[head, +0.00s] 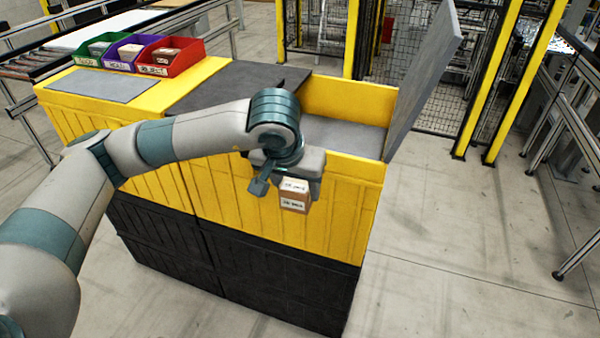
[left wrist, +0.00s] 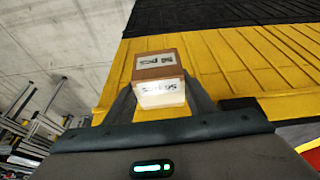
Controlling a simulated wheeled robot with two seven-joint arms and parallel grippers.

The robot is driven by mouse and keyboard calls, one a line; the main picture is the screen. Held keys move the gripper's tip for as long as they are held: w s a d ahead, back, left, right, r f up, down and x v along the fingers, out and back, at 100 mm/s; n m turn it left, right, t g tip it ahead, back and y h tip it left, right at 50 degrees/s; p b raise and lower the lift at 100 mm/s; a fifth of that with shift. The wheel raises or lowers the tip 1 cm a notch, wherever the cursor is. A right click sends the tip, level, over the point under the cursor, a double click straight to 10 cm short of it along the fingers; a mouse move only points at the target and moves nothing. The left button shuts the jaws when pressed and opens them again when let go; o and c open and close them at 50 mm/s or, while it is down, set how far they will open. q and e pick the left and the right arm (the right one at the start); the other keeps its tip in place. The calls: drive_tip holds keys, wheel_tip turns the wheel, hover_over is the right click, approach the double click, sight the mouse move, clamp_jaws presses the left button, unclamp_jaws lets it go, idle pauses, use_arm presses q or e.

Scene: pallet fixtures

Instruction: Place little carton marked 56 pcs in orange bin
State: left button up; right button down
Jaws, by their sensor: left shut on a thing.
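The little carton (head: 294,197) is a brown box with white labels on its top and side. It also shows in the left wrist view (left wrist: 160,72), where the print looks like "56 pcs" upside down. My left gripper (head: 282,188) is shut on the carton, with a finger on either side of it in the left wrist view. It holds the carton in the air in front of the yellow wall of a large bin (head: 335,228). That bin is open on top, with a grey inside. No bin looks clearly orange. My right gripper is not in view.
A raised grey lid panel (head: 425,80) stands at the large bin's right edge. Green (head: 92,50), purple (head: 125,51) and red (head: 183,62) bins with small cartons stand on the yellow-edged top at the back left.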

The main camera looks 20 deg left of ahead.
use_arm(q)
drive_tip(key=s+a+f, duration=0.1)
drive_tip(key=s+f, duration=0.1)
drive_tip(key=f, duration=0.5)
drive_tip(key=s+a+f, duration=0.2)
drive_tip(key=s+f, duration=0.1)
drive_tip(key=f, duration=0.4)
drive_tip(key=shift+s+f, duration=0.15)
drive_tip(key=shift+f, duration=0.2)
